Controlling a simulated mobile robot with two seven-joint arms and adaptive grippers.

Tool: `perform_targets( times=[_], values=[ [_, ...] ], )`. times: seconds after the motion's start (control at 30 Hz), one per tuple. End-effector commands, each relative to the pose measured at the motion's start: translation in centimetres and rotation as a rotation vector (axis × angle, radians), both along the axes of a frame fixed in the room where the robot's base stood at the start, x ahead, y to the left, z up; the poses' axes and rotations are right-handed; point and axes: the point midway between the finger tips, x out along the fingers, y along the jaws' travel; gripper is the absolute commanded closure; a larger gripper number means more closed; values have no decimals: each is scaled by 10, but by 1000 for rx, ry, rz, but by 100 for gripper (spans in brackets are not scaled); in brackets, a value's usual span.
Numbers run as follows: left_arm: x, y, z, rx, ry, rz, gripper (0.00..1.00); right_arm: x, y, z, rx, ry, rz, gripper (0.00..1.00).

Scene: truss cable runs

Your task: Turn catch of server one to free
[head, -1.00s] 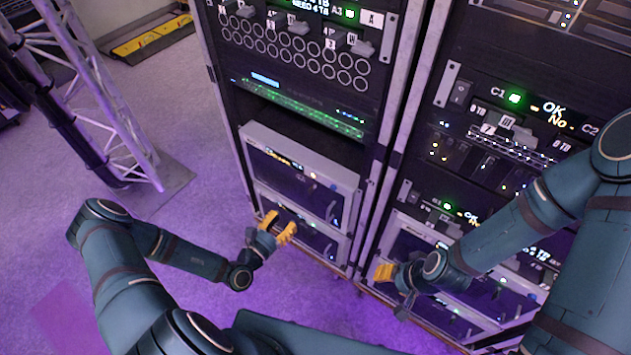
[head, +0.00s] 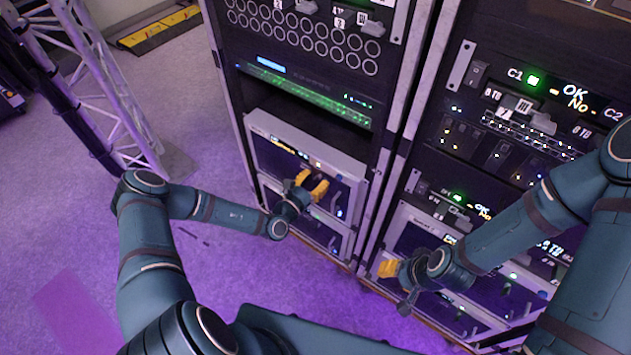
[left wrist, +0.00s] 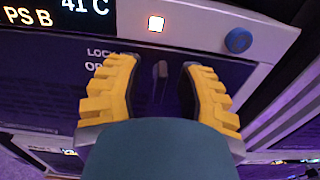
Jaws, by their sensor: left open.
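My left gripper (head: 311,185) is open in front of the upper grey-framed unit (head: 258,124) low in the left rack. In the left wrist view its two yellow fingers (left wrist: 160,92) stand on either side of a small dark upright catch (left wrist: 161,82). A gap shows between the catch and each finger. Lettering beside the catch reads "LOCK" and, partly covered, "OP". The panel also carries a "PS B" display (left wrist: 55,12), a lit square light (left wrist: 156,23) and a round blue button (left wrist: 238,40). My right gripper (head: 388,268) is near the right rack's lower units; its finger opening is unclear.
A second similar unit (head: 318,232) sits directly below in the left rack. The right rack (head: 465,130) stands close beside it. A truss tower (head: 110,90) stands at the left. The purple floor (head: 90,235) between is open.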

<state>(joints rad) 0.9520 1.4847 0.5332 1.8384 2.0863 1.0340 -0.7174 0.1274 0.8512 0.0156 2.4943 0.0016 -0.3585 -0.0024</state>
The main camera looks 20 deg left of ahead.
Motion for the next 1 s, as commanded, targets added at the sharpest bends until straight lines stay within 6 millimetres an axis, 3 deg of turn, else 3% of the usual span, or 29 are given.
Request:
perform_targets(
  times=[0.27, 0.37, 0.4, 0.77, 1.0],
  values=[
    [1, 0, 0, 0, 0, 0, 63, 0, 0, 0, 0, 0, 0, 53],
    [1, 0, 0, 0, 0, 0, 98, 0, 0, 0, 0, 0, 0, 53],
    [1, 0, 0, 0, 0, 0, 100, 0, 0, 0, 0, 0, 0, 53],
    [1, 0, 1, -19, 6, 0, 100, 0, 0, 3, 0, 1, 0, 53],
    [1, 0, 2, -124, 45, 0, 100, -2, 0, 14, 1, 5, 1, 53]
  ],
)
